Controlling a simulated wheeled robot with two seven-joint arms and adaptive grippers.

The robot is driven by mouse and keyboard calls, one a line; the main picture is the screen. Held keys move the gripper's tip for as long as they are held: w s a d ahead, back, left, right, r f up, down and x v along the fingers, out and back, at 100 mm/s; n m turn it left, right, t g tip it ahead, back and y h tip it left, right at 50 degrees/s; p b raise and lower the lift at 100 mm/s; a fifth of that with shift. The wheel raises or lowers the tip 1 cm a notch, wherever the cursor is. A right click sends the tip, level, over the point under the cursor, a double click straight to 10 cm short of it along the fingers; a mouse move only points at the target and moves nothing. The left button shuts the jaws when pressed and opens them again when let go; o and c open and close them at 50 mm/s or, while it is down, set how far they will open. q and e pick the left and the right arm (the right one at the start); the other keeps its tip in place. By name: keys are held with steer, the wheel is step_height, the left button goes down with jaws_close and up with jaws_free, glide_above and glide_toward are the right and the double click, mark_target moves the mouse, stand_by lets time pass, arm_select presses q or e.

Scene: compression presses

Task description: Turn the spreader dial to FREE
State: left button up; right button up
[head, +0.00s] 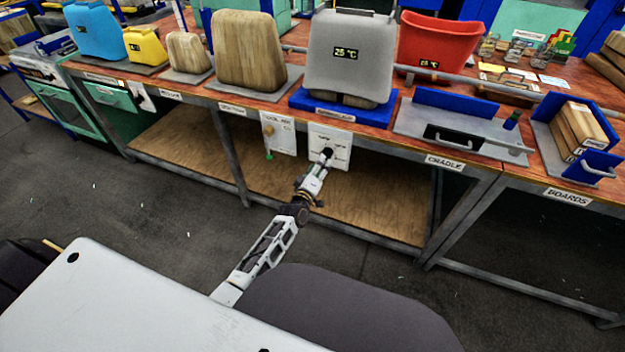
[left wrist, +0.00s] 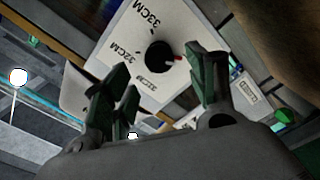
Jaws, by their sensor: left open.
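The spreader dial is a round black knob (left wrist: 159,56) with a short red and white pointer, on a white panel (left wrist: 122,48). The panel bears 33CM, 32CM and 31CM marks; I cannot read a FREE mark. The pointer is at the right side of the knob in the left wrist view. My left gripper (left wrist: 163,84) is open, its green-padded fingers spread to either side of the knob; I cannot tell if they touch it. In the head view my left gripper (head: 325,157) is at the white panel (head: 338,138) below the grey container, hiding the dial.
Another white panel (head: 278,131) with a hanging green-tipped lever is just left. The bench front edge has labels, including CRADLE (head: 446,163) and BOARDS (head: 567,197). A grey container (head: 350,60) marked 25 °C stands above. The wooden lower shelf (head: 380,205) is bare.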

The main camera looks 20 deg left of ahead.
arm_select(q)
steer(key=s, duration=0.6)
steer(key=shift+s+a, duration=0.15)
steer(key=shift+m, duration=0.3)
stand_by(0.6)
